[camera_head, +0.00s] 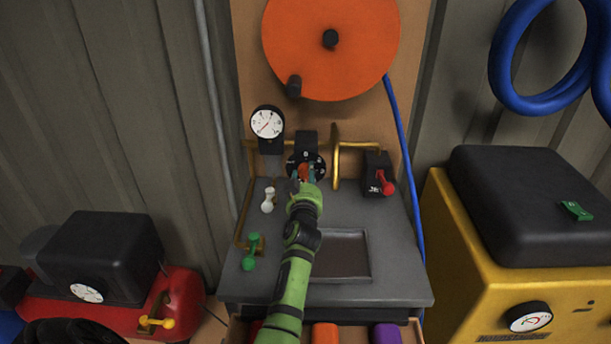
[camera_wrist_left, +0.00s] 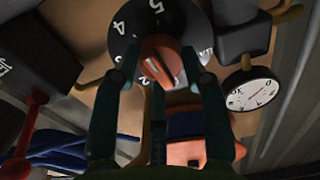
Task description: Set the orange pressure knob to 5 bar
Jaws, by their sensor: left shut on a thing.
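The orange pressure knob (camera_head: 304,172) sits on a black round dial (camera_head: 293,164) with white numbers, on the back of the grey bench. My left gripper (camera_head: 305,176) reaches up to it from below and hides part of the dial. In the left wrist view my left gripper (camera_wrist_left: 158,62) is shut on the orange knob (camera_wrist_left: 161,58), one finger on each side. The numbers 4 and 5 show on the dial (camera_wrist_left: 128,40) there; which number the knob points at I cannot tell. My right gripper is not in view.
A white pressure gauge (camera_head: 267,123) stands left of the dial. A red lever (camera_head: 384,182) is right of it; a white knob (camera_head: 268,200) and a green valve handle (camera_head: 252,250) are at left. A large orange reel (camera_head: 350,65) hangs above. A shallow tray (camera_head: 366,255) lies in front.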

